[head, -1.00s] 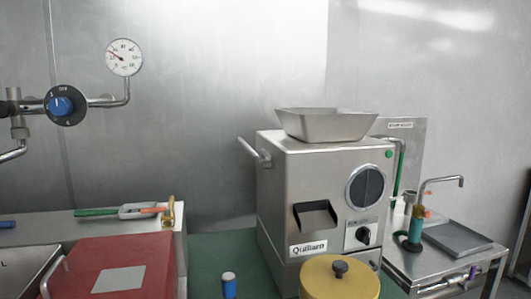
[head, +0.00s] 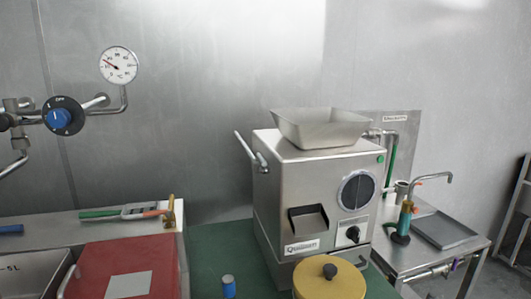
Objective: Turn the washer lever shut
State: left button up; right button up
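A steel side table (head: 408,262) stands at the right with a drain tray (head: 445,230) on it. A curved spout (head: 437,178) rises beside the tray, with a small orange-red part near it. A pipe (head: 432,275) with a small purple part (head: 455,266) runs below the table's front edge. I cannot tell which of these small parts is the washer lever, or whether it is open or shut. Neither of my grippers is in view.
A steel grinder (head: 310,200) with a hopper (head: 320,128) stands on the green counter, left of the side table. A yellow lidded container (head: 328,284) sits in front of it. A red box (head: 128,258), blue-capped cylinder (head: 228,287) and wall valve (head: 61,118) are at the left.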

aim_at(258, 157)
jog(key=k, duration=0.5)
jog(key=u, duration=1.4)
jog(key=k, duration=0.45)
jog(key=z, duration=0.45)
